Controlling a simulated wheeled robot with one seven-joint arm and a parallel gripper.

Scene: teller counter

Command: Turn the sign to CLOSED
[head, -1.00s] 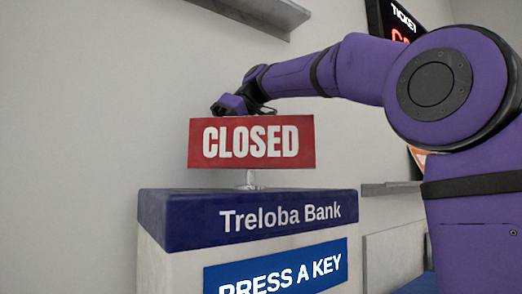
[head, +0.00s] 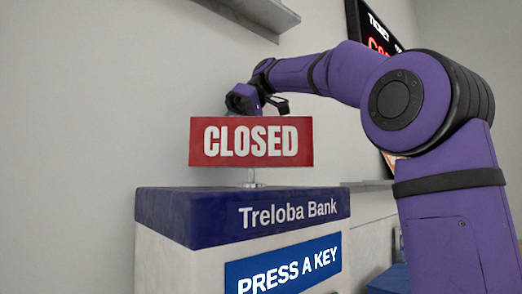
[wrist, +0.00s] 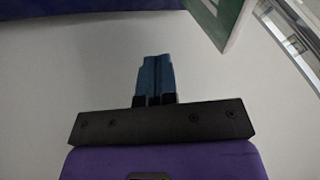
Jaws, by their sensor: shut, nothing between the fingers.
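The red sign (head: 251,142) reads CLOSED in white letters and faces the head camera. It stands upright on a short metal post (head: 250,177) on top of the blue-topped Treloba Bank cabinet (head: 165,212). My gripper (head: 243,108) is above and behind the sign's top edge in the head view, and its fingertips are hidden there. In the wrist view the blue fingers of my gripper (wrist: 154,78) are together with nothing between them. I cannot tell from the head view whether my gripper touches the sign.
A blue PRESS A KEY panel (head: 285,268) is on the cabinet's front. A dark TICKET display (head: 377,32) hangs on the wall at upper right. A grey shelf (head: 245,14) juts out at the top. The wall left of the sign is bare.

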